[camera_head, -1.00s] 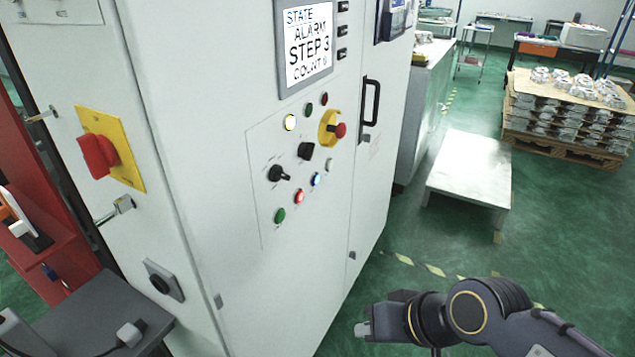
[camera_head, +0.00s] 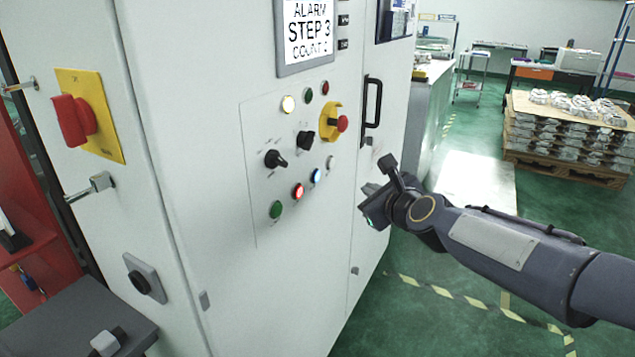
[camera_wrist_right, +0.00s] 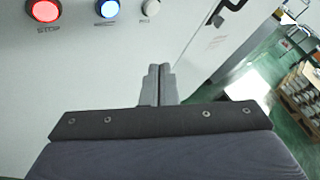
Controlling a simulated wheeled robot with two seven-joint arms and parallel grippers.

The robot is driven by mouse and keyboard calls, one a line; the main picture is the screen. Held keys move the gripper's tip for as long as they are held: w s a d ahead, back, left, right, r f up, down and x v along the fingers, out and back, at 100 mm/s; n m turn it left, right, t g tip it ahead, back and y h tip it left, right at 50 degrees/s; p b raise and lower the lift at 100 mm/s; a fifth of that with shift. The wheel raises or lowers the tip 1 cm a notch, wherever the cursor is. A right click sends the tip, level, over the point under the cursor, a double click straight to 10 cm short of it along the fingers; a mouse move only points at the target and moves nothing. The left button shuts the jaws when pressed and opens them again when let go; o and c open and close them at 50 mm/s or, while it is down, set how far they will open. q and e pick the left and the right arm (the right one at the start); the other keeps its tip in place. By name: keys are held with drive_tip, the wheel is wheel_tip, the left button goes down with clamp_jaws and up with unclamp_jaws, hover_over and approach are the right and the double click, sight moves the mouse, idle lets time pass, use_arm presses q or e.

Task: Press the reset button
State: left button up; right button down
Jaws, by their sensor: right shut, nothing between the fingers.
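The control panel (camera_head: 262,150) on the white cabinet carries several buttons and knobs. A lit blue button (camera_head: 316,175) sits in its lower row, between a lit red button (camera_head: 298,191) and a small white one (camera_head: 331,162). In the right wrist view the blue button (camera_wrist_right: 107,8) is at the top, left of the fingers; the red one (camera_wrist_right: 45,10) is labelled STOP. The label under the blue one is too blurred to read. My right gripper (camera_head: 367,207) is shut and empty, right of and below the blue button, apart from it. My left gripper is not in view.
A red emergency button (camera_head: 342,123) on a yellow ring and a black door handle (camera_head: 371,110) stick out nearby. A red switch (camera_head: 75,118) is on the cabinet's left side. The screen (camera_head: 305,30) reads ALARM, STEP 3. A pallet of castings (camera_head: 565,140) stands at the back right.

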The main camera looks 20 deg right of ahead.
sight(315, 176)
drive_tip(key=shift+a+r, duration=0.1)
drive_tip(key=w+a+p, duration=0.5)
drive_tip(key=w+p, duration=0.1)
drive_tip(key=w, duration=0.1)
drive_tip(key=shift+a, duration=0.2)
idle(0.3)
drive_tip(key=shift+s, duration=0.1)
idle(1.6)
drive_tip(key=shift+w+a, duration=0.25)
drive_tip(key=shift+w, duration=0.1)
